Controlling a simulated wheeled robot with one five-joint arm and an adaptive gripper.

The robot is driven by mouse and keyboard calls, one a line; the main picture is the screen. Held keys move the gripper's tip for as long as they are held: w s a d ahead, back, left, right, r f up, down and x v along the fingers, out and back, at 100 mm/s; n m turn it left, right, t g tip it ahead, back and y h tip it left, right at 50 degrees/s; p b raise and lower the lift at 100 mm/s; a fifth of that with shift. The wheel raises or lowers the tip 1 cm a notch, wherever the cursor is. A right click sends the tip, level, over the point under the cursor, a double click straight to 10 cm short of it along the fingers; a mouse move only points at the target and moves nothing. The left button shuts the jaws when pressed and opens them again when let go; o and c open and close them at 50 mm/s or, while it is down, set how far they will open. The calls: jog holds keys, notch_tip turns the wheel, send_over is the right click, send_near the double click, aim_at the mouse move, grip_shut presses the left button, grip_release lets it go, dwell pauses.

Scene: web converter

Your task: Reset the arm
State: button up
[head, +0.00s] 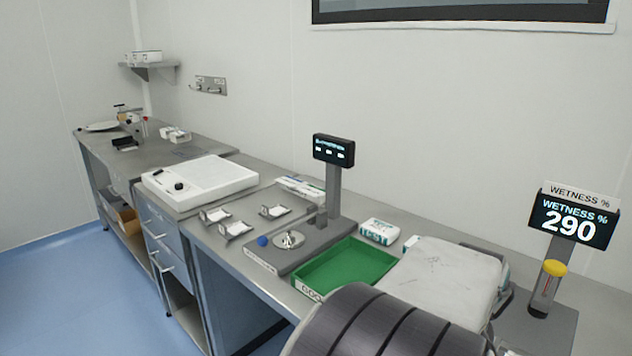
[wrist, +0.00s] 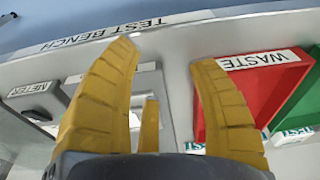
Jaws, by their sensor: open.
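Nothing is held between the fingertips. The fingers are over the bench edge strip (wrist: 110,32) marked TEST BENCH, with the red tray (wrist: 250,92) marked WASTE to the right of the right finger. A grey plate marked METER (wrist: 35,88) lies left of the left finger. I cannot make out the gripper in the head view.
In the head view, a green tray (head: 318,284) sits on the bench beside the meter display (head: 334,150). A wetness display reading 290 (head: 572,220) stands at right. Blue floor (head: 90,300) is clear at left.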

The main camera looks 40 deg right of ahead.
jog(key=w+a+r+n+t+p, duration=0.1)
jog(key=w+a+n, duration=0.3)
jog(key=a, duration=0.4)
jog(key=w+a+r+n+t+y+p, duration=0.1)
jog(key=w+a+r+n+p, duration=0.1)
jog(key=w+a+n, duration=0.3)
jog(key=w+a+r+n+t+p, duration=0.1)
jog(key=w+a+r+n, duration=0.1)
jog(key=w+a+n, duration=0.2)
jog(key=shift+w+a+n+y+p, duration=0.3)
jog(key=shift+a+n, duration=1.2)
jog(key=shift+a, duration=2.8)
jog(key=shift+s+r, duration=0.1)
